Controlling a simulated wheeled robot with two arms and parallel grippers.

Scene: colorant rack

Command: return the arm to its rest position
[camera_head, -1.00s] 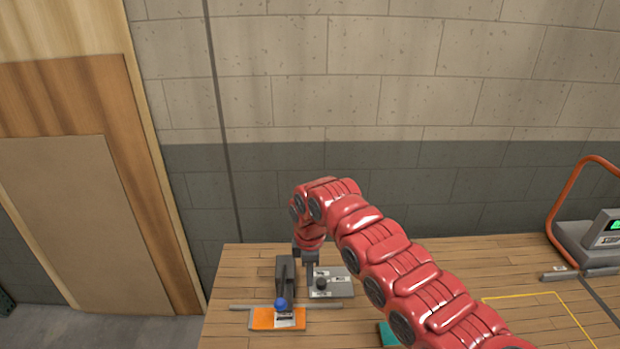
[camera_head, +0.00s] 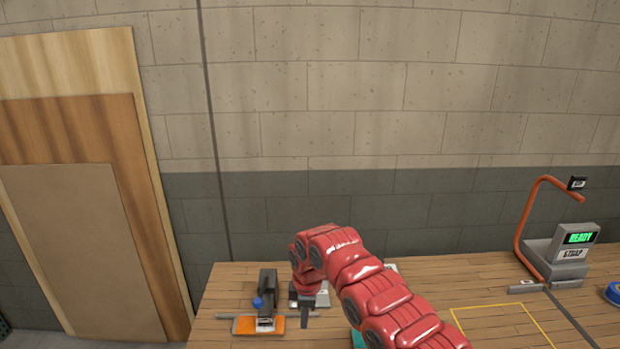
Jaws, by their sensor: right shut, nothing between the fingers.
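My right arm (camera_head: 380,300) reaches in from the lower right, red and segmented. Its dark gripper (camera_head: 304,320) points down over the left part of the wooden table, shut and empty. It is just right of an orange pad (camera_head: 247,326) with a white label. It hides part of a grey plate (camera_head: 323,298) behind it; I cannot tell its exact height above the table. My left gripper is not in view.
A dark block (camera_head: 267,281) and blue knob (camera_head: 257,303) stand by the orange pad. A teal item (camera_head: 358,339) is partly hidden by my arm. A device reading READY (camera_head: 575,245) with an orange frame (camera_head: 524,228) stands right. The yellow-outlined area (camera_head: 505,330) looks clear.

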